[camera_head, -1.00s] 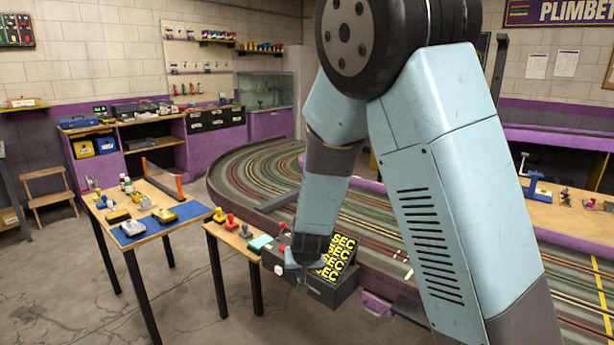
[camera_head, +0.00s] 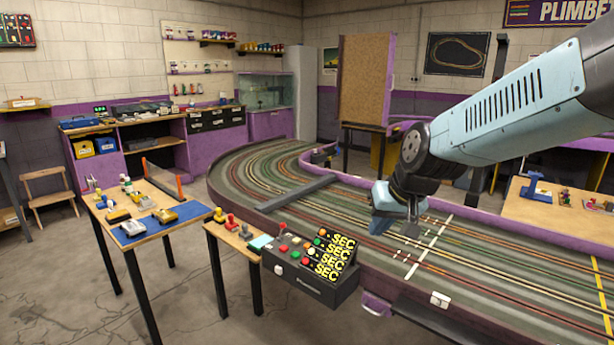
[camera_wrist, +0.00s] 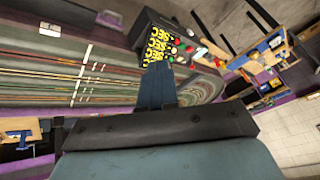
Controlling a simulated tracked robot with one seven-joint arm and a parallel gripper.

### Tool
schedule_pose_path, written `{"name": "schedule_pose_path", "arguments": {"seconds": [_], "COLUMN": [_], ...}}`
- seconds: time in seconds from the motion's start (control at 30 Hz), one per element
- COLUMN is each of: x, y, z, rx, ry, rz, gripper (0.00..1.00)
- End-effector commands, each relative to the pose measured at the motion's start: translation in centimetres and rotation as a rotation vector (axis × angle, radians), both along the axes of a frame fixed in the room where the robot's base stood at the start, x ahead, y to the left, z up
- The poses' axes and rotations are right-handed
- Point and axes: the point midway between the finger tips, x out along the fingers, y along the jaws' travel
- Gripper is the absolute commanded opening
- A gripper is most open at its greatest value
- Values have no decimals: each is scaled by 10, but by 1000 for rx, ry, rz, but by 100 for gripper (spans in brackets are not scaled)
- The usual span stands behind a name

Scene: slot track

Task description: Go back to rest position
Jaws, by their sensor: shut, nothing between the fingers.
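My gripper (camera_wrist: 157,85) shows in the wrist view as a narrow dark blue shape, shut and empty, and the black control box lies beyond its tip. In the head view my arm reaches in from the right, and its end hangs over the slot track (camera_head: 470,262). The gripper is above and to the right of the black control box (camera_head: 312,285) with yellow lettering and coloured buttons, apart from it. The fingers are small and partly hidden in the head view.
A small table (camera_head: 232,237) with stamps stands left of the box. A workbench (camera_head: 152,203) with a blue mat and small items stands farther left. A wooden board (camera_head: 364,80) stands behind the track. The floor at front left is clear.

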Motion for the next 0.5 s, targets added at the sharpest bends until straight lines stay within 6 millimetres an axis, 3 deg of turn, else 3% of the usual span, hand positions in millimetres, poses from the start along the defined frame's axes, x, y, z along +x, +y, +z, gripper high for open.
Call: {"name": "schedule_pose_path", "arguments": {"seconds": [0.2,0.5], "x": [-48,-113], "y": [-37,-75], "z": [30,53], "rx": [-49,-153], "ry": [-19,-30], "rz": [-32,-97], "gripper": [0,0]}}
